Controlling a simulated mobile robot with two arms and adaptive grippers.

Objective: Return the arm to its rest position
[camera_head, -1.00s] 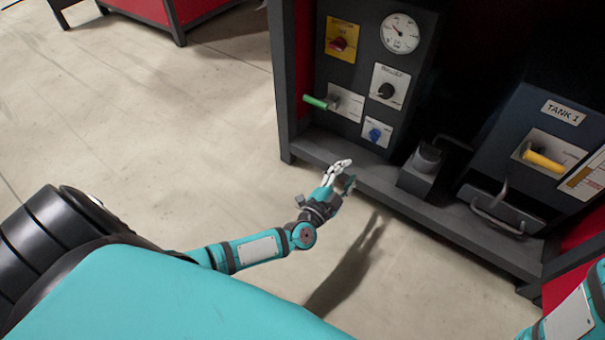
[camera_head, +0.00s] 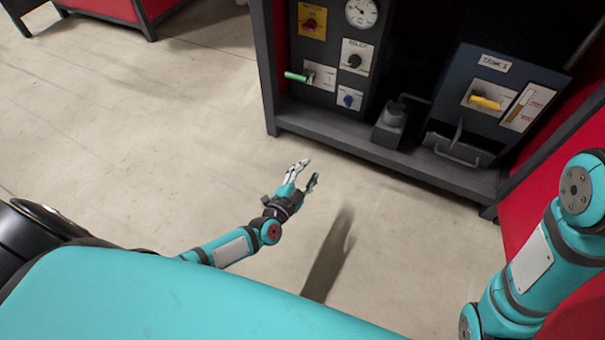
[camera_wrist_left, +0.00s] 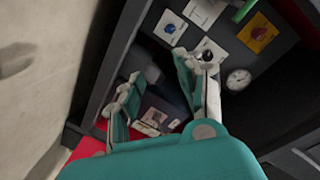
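My left gripper (camera_head: 308,173) is over the bare floor in front of the machine, in the middle of the head view. Its fingers are spread apart and nothing is between them. In the left wrist view the two fingers (camera_wrist_left: 165,90) also stand apart, with the machine's panel behind them. My left arm (camera_head: 228,250) stretches out from the lower left. My right arm (camera_head: 535,262) shows at the right edge, but its gripper is out of the picture.
The machine (camera_head: 380,160) has a control panel with a green handle (camera_head: 296,77), a black knob (camera_head: 354,61) and a blue knob (camera_head: 348,101). A tank unit with a yellow handle (camera_head: 485,103) stands to the right. Open floor (camera_head: 130,140) lies to the left.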

